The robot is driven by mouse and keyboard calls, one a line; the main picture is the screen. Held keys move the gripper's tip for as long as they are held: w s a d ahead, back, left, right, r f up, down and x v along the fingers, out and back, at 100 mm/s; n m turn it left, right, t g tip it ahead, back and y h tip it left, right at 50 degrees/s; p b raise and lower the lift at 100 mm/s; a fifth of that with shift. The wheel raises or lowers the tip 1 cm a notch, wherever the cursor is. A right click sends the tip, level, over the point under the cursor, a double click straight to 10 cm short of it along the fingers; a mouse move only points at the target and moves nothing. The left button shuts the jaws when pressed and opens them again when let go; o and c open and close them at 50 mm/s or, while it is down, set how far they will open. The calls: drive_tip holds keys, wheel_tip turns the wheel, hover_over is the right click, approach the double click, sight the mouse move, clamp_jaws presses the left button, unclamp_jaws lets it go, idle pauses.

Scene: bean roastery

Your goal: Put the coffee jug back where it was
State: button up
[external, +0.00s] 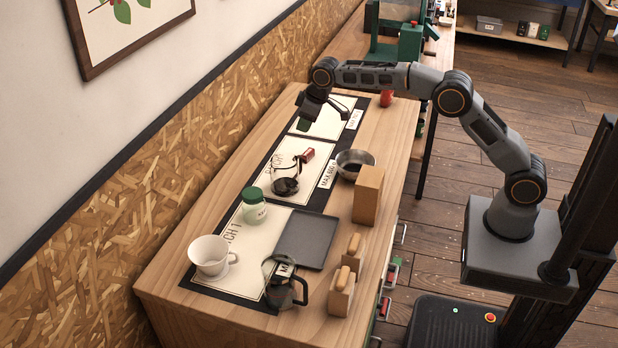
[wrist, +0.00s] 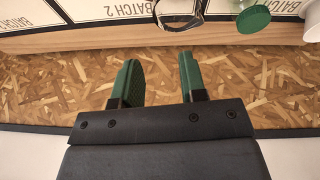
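Two glass jugs are in view. One jug (external: 286,186), with a red-brown handle part and dark contents, stands upright on the middle card marked as a batch. Part of a glass jug (wrist: 180,18) shows at the top of the wrist view. The other jug (external: 280,292), with a black handle, stands at the near end of the counter, by the Batch 1 card. My gripper (external: 303,118) is above the far card, beyond both jugs and near the wall side. In the wrist view its green fingers (wrist: 160,80) are apart with nothing between them.
A red item (external: 387,98) and green machine (external: 410,42) are farther back. The wall borders the left.

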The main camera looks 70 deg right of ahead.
drive_tip(key=s+a+r, duration=0.2)
drive_tip(key=s+r, duration=0.3)
drive_tip(key=s, duration=0.4)
drive_tip(key=s+a+r, duration=0.1)
drive_tip(key=s+r, duration=0.3)
drive_tip(key=s, duration=0.5)
drive_tip(key=s+a+f, duration=0.1)
drive_tip(key=s+f, duration=0.2)
drive_tip(key=s, duration=0.8)
drive_tip(key=s+a+f+m, duration=0.1)
drive_tip(key=s+f, duration=0.2)
drive_tip(key=s, duration=0.8)
drive_tip(key=shift+f+t, duration=0.2)
drive_tip(key=shift+t, duration=0.1)
